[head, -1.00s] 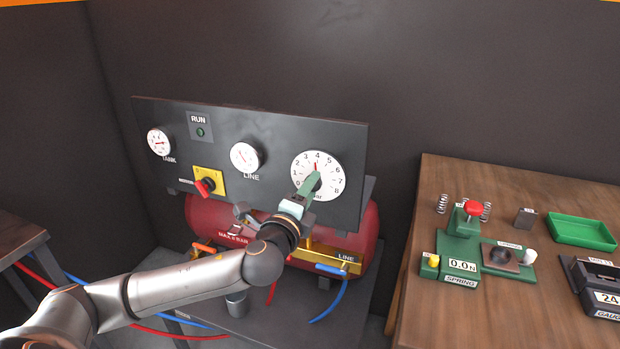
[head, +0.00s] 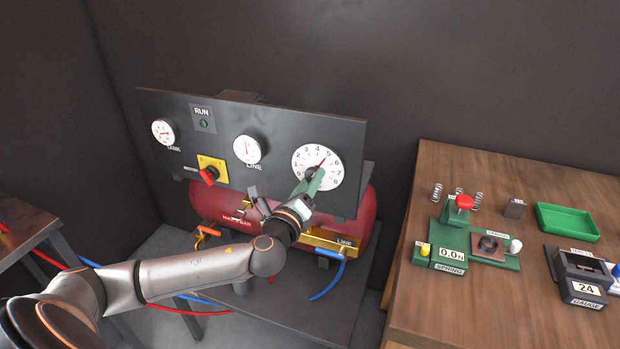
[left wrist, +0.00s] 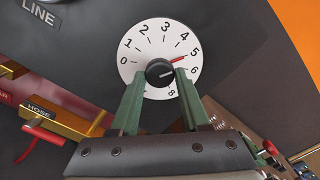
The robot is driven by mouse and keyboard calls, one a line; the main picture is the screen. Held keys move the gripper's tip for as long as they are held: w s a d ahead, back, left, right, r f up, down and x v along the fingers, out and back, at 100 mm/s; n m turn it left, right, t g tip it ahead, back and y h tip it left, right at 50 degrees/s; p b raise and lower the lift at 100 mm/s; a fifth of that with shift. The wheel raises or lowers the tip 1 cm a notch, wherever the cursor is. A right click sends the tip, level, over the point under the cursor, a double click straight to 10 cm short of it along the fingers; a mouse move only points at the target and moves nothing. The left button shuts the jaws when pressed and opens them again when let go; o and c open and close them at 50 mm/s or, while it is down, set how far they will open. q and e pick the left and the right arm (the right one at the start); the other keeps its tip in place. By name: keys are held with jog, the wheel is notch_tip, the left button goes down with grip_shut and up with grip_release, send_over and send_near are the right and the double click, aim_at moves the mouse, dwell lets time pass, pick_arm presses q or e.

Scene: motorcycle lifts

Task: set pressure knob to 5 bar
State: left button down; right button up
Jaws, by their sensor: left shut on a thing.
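The pressure knob (left wrist: 160,72) is black and sits at the centre of a white round dial (head: 333,180) numbered 0 to 8 on the dark panel. In the left wrist view its red pointer (left wrist: 178,59) points at or very close to the 5. My left gripper (head: 312,178) is shut on the knob, with its green fingers (left wrist: 156,84) on either side of it. In the head view the fingers hide most of the knob and the dial's lower part. My right gripper is not in view.
The panel also bears a LINE gauge (head: 250,149), a TANK gauge (head: 163,131) and a red switch on a yellow plate (head: 213,169). A red tank (head: 350,210) with hose fittings lies below. A wooden bench (head: 430,165) with green fixtures stands at the right.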

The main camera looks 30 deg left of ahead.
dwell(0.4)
pick_arm(q)
jog(key=shift+c, duration=1.9)
grip_release()
jog(key=shift+s, duration=0.1)
jog(key=b+v, duration=0.1)
jog(key=v, duration=1.1)
jog(key=shift+b, duration=0.3)
jog(key=shift+s+d+r, duration=0.1)
jog(key=shift+s, duration=0.05)
